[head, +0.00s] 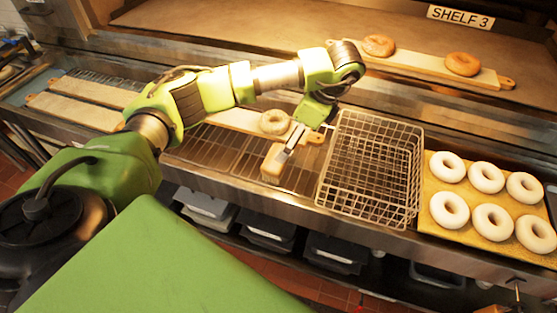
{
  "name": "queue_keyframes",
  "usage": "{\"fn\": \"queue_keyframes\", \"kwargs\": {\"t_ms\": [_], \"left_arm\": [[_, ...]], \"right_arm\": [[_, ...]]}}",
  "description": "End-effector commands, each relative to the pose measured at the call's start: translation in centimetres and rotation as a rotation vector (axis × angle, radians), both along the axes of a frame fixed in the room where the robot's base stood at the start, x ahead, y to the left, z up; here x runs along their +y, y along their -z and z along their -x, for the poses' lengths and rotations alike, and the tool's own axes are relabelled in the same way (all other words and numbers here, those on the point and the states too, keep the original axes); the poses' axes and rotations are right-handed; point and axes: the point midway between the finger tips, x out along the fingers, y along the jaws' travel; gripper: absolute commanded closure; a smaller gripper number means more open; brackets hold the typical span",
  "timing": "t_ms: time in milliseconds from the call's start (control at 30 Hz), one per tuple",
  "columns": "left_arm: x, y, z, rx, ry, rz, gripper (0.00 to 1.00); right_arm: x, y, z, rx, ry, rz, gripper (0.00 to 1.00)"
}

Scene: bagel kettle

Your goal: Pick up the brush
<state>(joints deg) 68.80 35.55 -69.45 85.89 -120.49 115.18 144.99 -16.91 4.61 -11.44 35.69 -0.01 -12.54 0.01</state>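The brush appears to be the tan, block-like piece (271,164) over the wire racks, left of the wire basket. My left gripper (289,148) points down at it from the upper right, and its grey tip meets the top of the tan piece. The gripper's fingers are too small and overlapped to show whether they are closed on it. I cannot tell whether the tan piece rests on the rack or hangs just above it. My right gripper is not in view.
An empty wire basket (371,170) stands just right of my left gripper. A yellow board (468,225) with several pale bagels lies further right. A wooden board (238,119) with one bagel (274,122) lies behind the gripper. Another board (425,65) with two browned bagels is on the shelf.

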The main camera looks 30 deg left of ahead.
Motion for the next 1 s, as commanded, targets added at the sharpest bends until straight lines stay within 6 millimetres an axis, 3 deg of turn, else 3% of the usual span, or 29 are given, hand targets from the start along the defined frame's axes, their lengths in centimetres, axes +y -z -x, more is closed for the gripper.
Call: {"fn": "queue_keyframes", "kwargs": {"t_ms": [200,600,767,1000], "left_arm": [[1.2,3.5,0.4,0.004,-0.001,0.002,0.04],[2.3,5.9,0.7,0.004,-0.002,0.001,0.04],[3.1,7.4,1.1,0.004,-0.001,-0.001,0.04],[3.9,9.7,1.1,0.001,-0.001,-0.001,0.04]], "right_arm": [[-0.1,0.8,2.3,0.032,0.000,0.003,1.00],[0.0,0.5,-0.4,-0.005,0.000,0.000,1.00],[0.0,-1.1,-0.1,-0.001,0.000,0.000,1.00],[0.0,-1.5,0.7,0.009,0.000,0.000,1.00]]}}
